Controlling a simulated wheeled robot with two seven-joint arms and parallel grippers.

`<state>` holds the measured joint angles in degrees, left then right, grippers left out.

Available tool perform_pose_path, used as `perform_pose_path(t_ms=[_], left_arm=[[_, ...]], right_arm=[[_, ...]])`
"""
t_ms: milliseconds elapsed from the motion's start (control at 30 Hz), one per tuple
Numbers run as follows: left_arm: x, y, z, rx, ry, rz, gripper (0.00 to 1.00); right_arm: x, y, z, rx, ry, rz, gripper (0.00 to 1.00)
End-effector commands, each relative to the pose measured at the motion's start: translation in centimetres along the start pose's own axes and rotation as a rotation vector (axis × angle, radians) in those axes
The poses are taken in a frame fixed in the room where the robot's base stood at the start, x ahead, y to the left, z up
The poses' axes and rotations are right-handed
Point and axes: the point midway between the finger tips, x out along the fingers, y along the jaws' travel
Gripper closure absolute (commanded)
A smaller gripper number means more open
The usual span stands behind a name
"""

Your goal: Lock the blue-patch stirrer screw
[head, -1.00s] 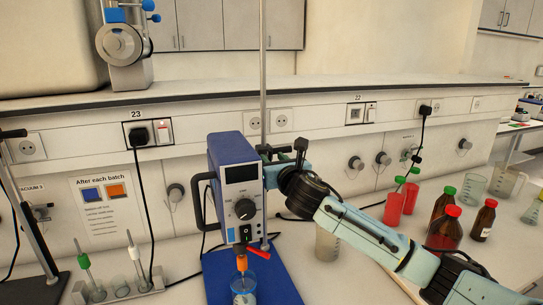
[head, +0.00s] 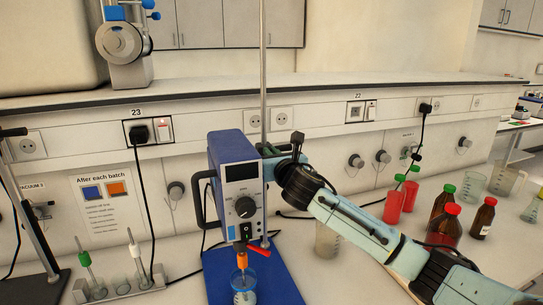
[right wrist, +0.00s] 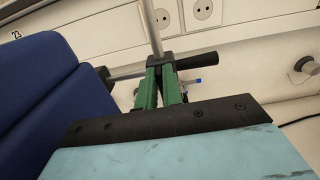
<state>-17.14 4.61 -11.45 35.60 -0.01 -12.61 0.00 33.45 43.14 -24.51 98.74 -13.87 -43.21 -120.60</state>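My right gripper (head: 272,151) is behind the stirrer, at the clamp on the rod. In the right wrist view, the green fingers (right wrist: 163,72) are close together at the black screw handle (right wrist: 197,62) beside the rod. They look shut on it, though the contact is partly hidden. The blue housing also fills the left of that view (right wrist: 45,110). My left gripper is not in view.
A beaker (head: 244,298) stands under the orange chuck (head: 242,259). Red bottles (head: 394,207) and brown bottles (head: 483,219) stand right, near my right arm. A cable hangs behind the stirrer.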

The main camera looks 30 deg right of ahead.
Motion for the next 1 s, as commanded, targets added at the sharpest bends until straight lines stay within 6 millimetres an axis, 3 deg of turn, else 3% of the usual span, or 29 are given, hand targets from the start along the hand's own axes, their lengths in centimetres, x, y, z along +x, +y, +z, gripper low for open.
perform_pose_path(t_ms=[467,1000], left_arm=[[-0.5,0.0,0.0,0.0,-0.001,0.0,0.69],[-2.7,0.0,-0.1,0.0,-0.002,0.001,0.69]], right_arm=[[-0.1,0.1,-1.0,0.072,0.021,0.001,1.0],[-0.1,-0.3,-1.3,0.531,0.026,-0.003,1.0]])
